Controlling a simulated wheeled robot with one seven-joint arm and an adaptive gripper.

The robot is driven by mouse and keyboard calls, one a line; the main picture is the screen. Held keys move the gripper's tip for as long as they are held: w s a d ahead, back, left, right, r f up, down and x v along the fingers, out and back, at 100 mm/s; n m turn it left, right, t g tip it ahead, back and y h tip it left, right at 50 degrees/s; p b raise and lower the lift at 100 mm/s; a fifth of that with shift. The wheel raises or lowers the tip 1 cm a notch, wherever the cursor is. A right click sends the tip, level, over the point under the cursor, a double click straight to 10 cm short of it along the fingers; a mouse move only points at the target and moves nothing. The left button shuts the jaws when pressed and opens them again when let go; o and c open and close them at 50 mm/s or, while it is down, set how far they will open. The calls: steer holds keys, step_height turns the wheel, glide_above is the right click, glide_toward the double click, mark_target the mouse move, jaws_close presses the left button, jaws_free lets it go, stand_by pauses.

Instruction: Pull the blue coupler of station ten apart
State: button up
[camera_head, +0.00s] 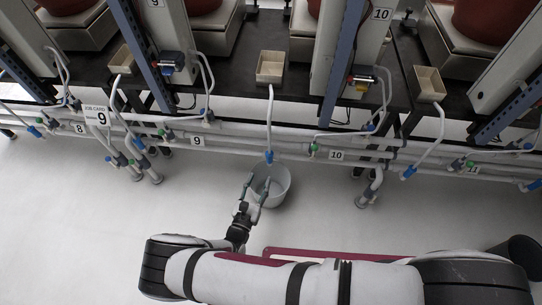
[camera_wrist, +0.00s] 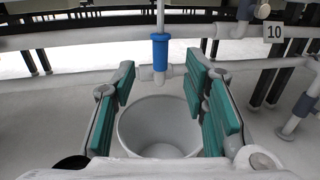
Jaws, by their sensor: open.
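A blue coupler (camera_head: 269,157) joins a thin pale tube from above to a pipe fitting at the white pipe rail. The station plate 10 (camera_head: 336,155) is on the rail to its right. In the wrist view the blue coupler (camera_wrist: 160,51) stands upright, with plate 10 (camera_wrist: 274,31) to its right. My gripper (camera_head: 257,184) is open and empty, in front of the rail. Its teal-padded fingers (camera_wrist: 161,84) are spread to either side of the coupler's line in the wrist view. The coupler appears beyond the fingertips, with no contact visible.
A grey bucket (camera_head: 277,180) stands on the floor below the coupler; it also shows between my fingers (camera_wrist: 158,128). Another blue coupler (camera_head: 408,172) hangs to the right of plate 10. A job card reading 9 (camera_head: 97,116) is at left. The front floor is clear.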

mark_target(268, 158)
steer(key=b+x, duration=0.2)
steer(key=x, duration=1)
steer(key=shift+b, duration=0.35)
steer(key=shift+c, duration=0.2)
jaws_close()
